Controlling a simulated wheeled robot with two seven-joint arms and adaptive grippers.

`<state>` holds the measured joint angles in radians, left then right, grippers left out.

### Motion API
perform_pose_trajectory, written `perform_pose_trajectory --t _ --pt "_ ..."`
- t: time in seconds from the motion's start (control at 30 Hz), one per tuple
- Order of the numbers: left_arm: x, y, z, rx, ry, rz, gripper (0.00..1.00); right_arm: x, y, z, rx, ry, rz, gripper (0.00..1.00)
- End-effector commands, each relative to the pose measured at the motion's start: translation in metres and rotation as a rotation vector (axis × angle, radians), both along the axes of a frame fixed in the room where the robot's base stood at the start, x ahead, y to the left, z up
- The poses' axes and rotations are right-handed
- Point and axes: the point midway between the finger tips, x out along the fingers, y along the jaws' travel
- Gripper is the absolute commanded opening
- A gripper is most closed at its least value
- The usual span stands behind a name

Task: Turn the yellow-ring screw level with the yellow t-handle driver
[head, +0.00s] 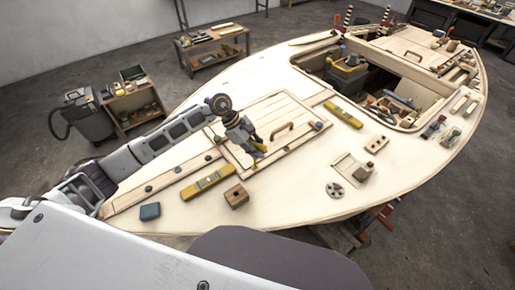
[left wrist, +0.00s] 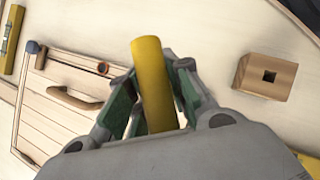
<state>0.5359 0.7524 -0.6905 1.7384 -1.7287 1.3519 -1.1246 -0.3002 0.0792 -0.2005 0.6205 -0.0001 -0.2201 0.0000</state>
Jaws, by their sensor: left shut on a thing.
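My left gripper (head: 257,150) is over the near edge of the slatted hatch panel on the deck. In the left wrist view its green-padded fingers (left wrist: 153,108) are shut on the yellow t-handle driver (left wrist: 153,80), gripping the yellow handle between them. A small piece of the driver's yellow (head: 260,146) shows at the fingers in the head view; its tip is hidden. I cannot make out the yellow-ring screw; the gripper may cover it. My right gripper is not in view.
The hatch has a raised wooden handle (head: 282,131). A blue block (head: 150,211) sits near the deck edge. An open well with tools is at right.

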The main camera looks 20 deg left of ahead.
Motion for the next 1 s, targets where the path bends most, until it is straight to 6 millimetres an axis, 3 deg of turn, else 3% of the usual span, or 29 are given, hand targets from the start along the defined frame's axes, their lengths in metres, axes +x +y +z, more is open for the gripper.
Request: perform_pose_trajectory --t 0.63,1.0 --pt "-0.0002 0.0000 -0.0053 0.000 0.000 0.011 0.00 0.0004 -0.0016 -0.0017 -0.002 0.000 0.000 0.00" --pt "0.0011 0.0007 -0.0053 0.001 0.000 0.182 0.00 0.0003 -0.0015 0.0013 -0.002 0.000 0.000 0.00"
